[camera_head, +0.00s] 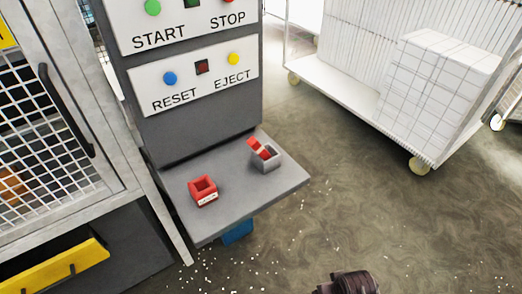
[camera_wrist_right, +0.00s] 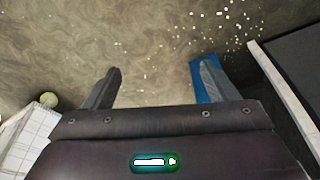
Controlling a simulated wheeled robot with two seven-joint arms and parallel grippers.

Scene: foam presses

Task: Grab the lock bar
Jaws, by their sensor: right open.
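A red bar with a pale band (camera_head: 258,145), which looks like the lock bar, stands tilted in a small grey square holder (camera_head: 266,163) on the grey shelf (camera_head: 228,196) of the control panel. Its lower end is hidden in the holder. A red open-topped square block (camera_head: 203,191) with a white label sits to its left on the same shelf. My right gripper (camera_wrist_right: 155,66) is open and empty over the floor in the right wrist view. Only a dark part of my right arm shows at the bottom of the head view, apart from the shelf. My left gripper is out of view.
The panel (camera_head: 193,75) above the shelf carries START, STOP, RESET and EJECT buttons. A mesh door with a black handle (camera_head: 66,110) stands left, above a yellow drawer (camera_head: 55,272). A blue object (camera_head: 237,232) is below the shelf.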

